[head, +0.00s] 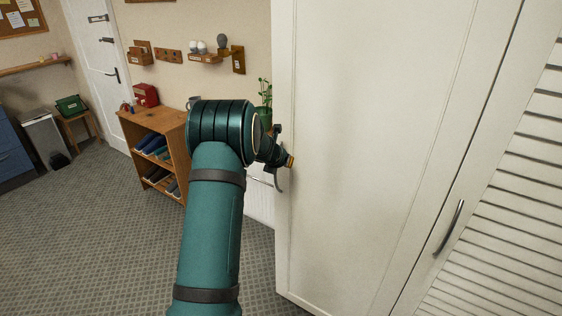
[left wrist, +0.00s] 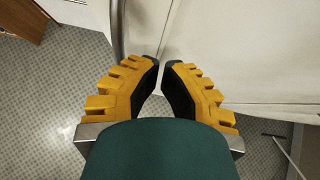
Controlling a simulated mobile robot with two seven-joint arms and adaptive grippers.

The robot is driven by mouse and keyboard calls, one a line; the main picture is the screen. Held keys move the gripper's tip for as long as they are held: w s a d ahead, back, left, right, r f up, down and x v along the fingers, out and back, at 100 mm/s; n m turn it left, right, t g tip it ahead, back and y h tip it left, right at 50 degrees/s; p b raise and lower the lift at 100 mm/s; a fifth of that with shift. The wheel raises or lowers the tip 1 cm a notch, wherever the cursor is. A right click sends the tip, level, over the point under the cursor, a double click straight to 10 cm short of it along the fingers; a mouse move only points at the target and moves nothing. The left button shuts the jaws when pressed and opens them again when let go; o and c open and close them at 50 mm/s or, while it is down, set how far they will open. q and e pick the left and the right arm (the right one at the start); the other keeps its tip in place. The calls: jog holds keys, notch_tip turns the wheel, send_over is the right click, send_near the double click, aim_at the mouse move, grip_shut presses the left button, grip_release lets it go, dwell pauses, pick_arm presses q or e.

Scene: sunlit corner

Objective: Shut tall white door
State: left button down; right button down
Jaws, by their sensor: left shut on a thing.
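The tall white door (head: 360,150) is a large panelled leaf that fills the middle and right of the head view. It stands open, with its free edge at the left. A curved grey handle (head: 279,181) sits near that edge, and it also shows in the left wrist view (left wrist: 117,28). My left gripper (head: 288,160) is at this handle, with its yellow fingers (left wrist: 162,65) closed almost tip to tip. My right gripper is in neither view.
A louvred white door (head: 510,240) with its own grey handle (head: 449,228) is at the right. A wooden shelf unit (head: 150,150) with a red box (head: 146,95) stands left behind my arm. The carpet (head: 90,235) at the left is clear.

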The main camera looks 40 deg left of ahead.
pick_arm(q)
jog(key=a+v, duration=0.1)
jog(key=v, duration=0.9)
jog(key=shift+s+f+p, duration=0.2)
jog(key=shift+s+p, duration=0.2)
jog(key=shift+p, duration=0.05)
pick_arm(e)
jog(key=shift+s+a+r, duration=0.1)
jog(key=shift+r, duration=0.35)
